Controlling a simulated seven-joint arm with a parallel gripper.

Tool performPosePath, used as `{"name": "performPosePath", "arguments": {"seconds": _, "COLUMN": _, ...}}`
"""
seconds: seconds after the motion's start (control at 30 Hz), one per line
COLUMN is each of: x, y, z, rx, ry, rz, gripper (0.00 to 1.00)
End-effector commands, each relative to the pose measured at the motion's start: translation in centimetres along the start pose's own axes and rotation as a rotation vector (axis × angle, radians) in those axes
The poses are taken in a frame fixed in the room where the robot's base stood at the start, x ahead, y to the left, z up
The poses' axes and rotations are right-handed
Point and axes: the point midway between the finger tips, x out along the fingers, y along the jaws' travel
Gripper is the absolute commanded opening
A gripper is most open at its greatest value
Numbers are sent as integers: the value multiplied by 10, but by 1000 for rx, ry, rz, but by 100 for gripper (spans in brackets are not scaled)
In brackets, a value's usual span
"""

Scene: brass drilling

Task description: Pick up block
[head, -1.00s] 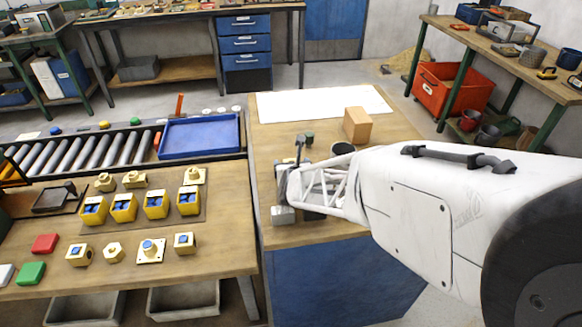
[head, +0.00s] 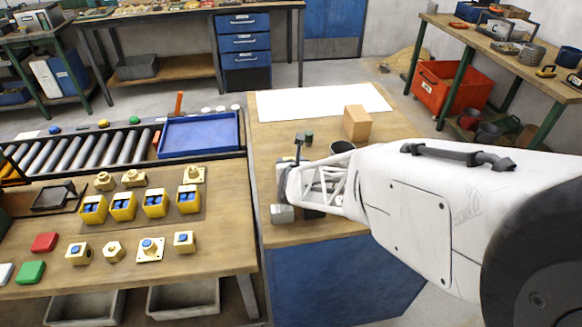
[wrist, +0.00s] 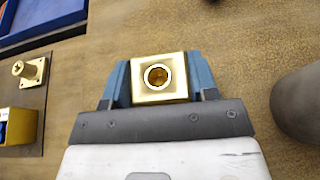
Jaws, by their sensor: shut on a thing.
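In the wrist view, a square brass block (wrist: 158,77) with a round hole in its face sits between the two blue fingers of my gripper (wrist: 159,80). The fingers touch it on its left and right sides, so my gripper is shut on it. In the head view, my gripper (head: 284,182) is above the left part of the wooden bench (head: 285,127). The block cannot be made out there, and the arm hides much of that area.
A grey metal piece (head: 283,214) is near the gripper. A dark cup (head: 342,147) and a cardboard box (head: 357,123) stand farther back. Left are a blue tray (head: 199,135), roller conveyor (head: 85,149) and a table with yellow bins (head: 124,206) and brass parts. The white sheet (head: 320,102) is clear.

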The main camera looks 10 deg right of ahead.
Motion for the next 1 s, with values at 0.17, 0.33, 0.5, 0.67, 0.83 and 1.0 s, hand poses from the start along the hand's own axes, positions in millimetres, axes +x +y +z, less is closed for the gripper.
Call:
{"name": "performPosePath", "arguments": {"seconds": 0.17, "x": 0, "y": 0, "z": 1, "rx": 0, "ry": -2, "rz": 0, "gripper": 8}}
{"name": "performPosePath", "arguments": {"seconds": 0.33, "x": -1, "y": 0, "z": 4, "rx": 0, "ry": -2, "rz": 0, "gripper": 8}}
{"name": "performPosePath", "arguments": {"seconds": 0.5, "x": -5, "y": 0, "z": 14, "rx": 1, "ry": -3, "rz": 0, "gripper": 8}}
{"name": "performPosePath", "arguments": {"seconds": 0.67, "x": -12, "y": 0, "z": 31, "rx": 1, "ry": -4, "rz": 0, "gripper": 8}}
{"name": "performPosePath", "arguments": {"seconds": 0.83, "x": -22, "y": 0, "z": 54, "rx": 1, "ry": -3, "rz": 0, "gripper": 8}}
{"name": "performPosePath", "arguments": {"seconds": 1.0, "x": -31, "y": 0, "z": 75, "rx": 1, "ry": -4, "rz": 0, "gripper": 8}}
